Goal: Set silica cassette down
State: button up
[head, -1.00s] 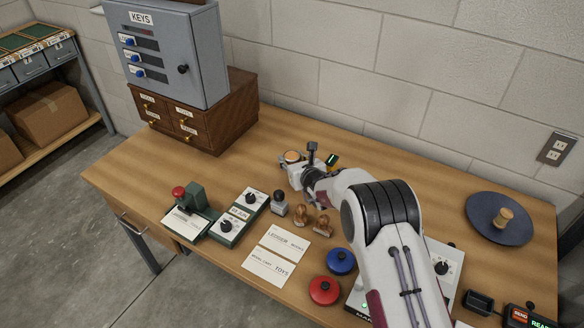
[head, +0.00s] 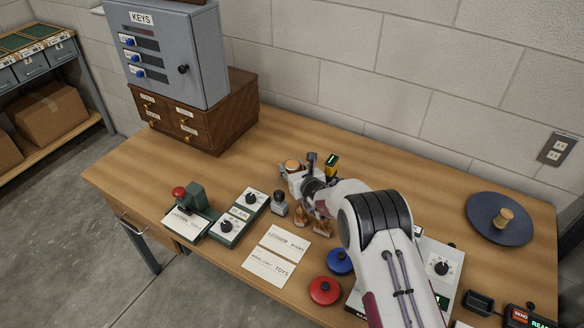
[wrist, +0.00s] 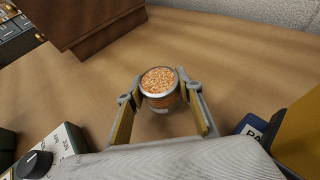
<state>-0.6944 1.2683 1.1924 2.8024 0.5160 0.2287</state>
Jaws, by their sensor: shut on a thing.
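The silica cassette (wrist: 160,84) is a small round cup with a pale rim, filled with orange beads. In the wrist view it sits upright between the two fingers of my gripper (wrist: 165,100), which is shut on it. In the head view the cassette (head: 292,165) shows at the far end of my gripper (head: 293,172), over the rear middle of the wooden table (head: 225,165). I cannot tell whether its underside touches the table. My arm hides part of the table to the right of it.
A yellow device (head: 332,163) with a green display stands close to the right of my gripper. A dark wooden drawer unit (head: 205,120) stands at the back left. Bare table lies between it and the cassette.

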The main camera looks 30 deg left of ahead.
jog(key=shift+f, duration=0.15)
jog(key=o, duration=1.1)
jog(key=shift+d, duration=0.1)
jog(key=shift+s+d+r, duration=0.35)
jog(key=shift+d+r, duration=0.05)
jog(key=shift+v, duration=5.35)
